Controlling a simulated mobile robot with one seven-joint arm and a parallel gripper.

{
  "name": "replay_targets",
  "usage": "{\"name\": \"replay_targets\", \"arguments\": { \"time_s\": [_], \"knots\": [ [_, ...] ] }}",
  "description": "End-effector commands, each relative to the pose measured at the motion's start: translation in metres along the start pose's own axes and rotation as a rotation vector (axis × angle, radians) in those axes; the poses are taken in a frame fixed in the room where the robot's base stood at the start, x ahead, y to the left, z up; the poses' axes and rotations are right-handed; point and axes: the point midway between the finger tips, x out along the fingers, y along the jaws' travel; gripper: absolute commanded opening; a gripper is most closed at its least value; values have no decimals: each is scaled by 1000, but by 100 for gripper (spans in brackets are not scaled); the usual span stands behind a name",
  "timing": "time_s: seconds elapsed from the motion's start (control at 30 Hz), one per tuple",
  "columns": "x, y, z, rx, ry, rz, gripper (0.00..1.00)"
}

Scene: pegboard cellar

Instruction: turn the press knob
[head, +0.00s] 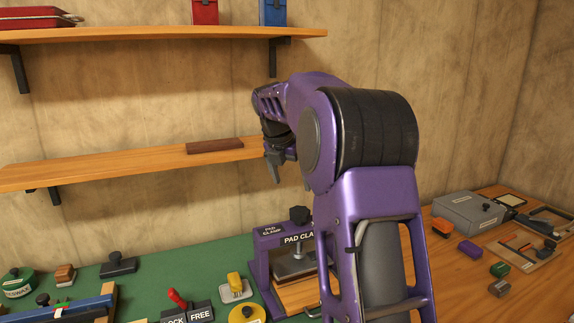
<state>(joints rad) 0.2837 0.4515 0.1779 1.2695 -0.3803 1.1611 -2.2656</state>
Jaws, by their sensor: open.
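A purple press (259,262) marked "PAD CLAMP" stands on the green mat, partly hidden behind my arm. Its black knob (299,215) sits on top of the frame. A grey plate under the frame lies above a wooden base. My gripper (284,172) hangs fingers down, higher than the knob and apart from it, in front of the lower shelf's right end. It is open, and I see nothing between the fingers. My arm hides the right side of the press.
The lower shelf (110,170) carries a brown bar (214,146). The upper shelf (120,36) holds red and blue boxes. A yellow-handled item (236,287) and a red lever (177,298) stand left of the press. A grey box (468,212) and small coloured blocks lie at right.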

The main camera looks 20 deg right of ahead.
Motion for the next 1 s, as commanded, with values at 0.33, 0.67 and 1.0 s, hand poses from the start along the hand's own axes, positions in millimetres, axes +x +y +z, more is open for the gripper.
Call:
{"name": "replay_targets", "arguments": {
  "time_s": [0.33, 0.67, 1.0],
  "knots": [
    [-45, 1, 0, 0, 0, 1, 100],
    [-49, 0, 0, 1, 1, 0, 100],
    [14, 58, -106, 112, 228, 69, 100]
  ]
}}
